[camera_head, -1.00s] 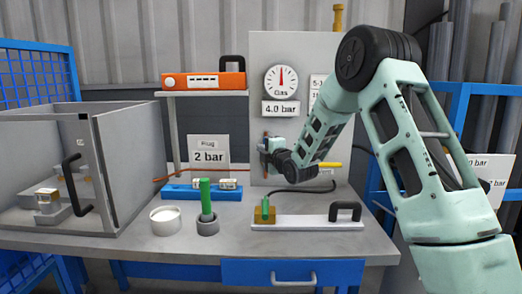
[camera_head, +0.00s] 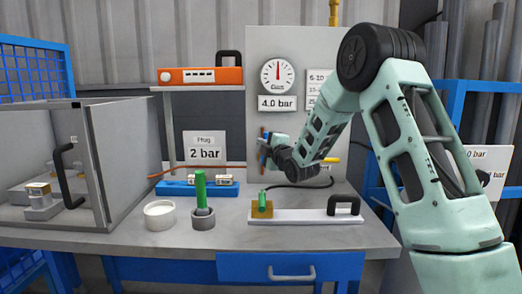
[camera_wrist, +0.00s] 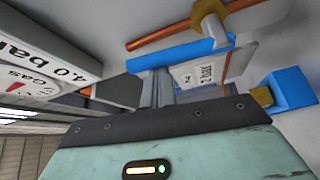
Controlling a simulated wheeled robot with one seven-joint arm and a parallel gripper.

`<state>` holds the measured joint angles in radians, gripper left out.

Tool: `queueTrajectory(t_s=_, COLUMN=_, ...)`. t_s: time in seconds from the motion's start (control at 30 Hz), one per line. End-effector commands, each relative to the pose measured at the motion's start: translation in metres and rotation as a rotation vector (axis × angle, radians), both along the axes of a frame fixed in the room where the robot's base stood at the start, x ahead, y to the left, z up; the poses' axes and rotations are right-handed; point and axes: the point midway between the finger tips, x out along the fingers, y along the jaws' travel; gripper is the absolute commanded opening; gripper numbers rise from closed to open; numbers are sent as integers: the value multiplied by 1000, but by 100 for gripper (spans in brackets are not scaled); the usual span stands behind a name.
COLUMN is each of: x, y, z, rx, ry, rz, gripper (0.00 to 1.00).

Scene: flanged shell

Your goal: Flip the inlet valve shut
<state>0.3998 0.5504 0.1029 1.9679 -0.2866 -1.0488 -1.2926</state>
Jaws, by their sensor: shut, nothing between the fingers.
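A blue lever bar (camera_wrist: 180,54) lies beside a brass fitting (camera_wrist: 208,14) on a copper pipe (camera_wrist: 165,38) in the wrist view. I take this as the inlet valve, though the label (camera_wrist: 200,68) beside it is hard to read. In the head view a blue part (camera_head: 263,148) shows as an upright sliver at the panel, largely hidden by my gripper (camera_head: 268,153). My gripper is shut and empty. Its fingertips (camera_wrist: 163,82) are close against the blue bar in the wrist view; I cannot tell whether they touch.
The gauge (camera_head: 278,76) and its 4.0 bar sign (camera_head: 277,103) are above my gripper on the grey panel (camera_head: 310,52). On the bench are a white plate (camera_head: 306,216), a green-handled piece (camera_head: 201,190) and a white cup (camera_head: 160,214).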

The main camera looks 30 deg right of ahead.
Motion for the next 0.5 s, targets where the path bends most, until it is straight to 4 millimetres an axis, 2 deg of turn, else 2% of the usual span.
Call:
queueTrajectory(t_s=0.03, x=-1, y=-3, z=-7, rx=20, ry=-16, rz=-3, gripper=0)
queueTrajectory(t_s=0.5, x=-16, y=-25, z=-18, rx=367, ry=-252, rz=-1, gripper=0)
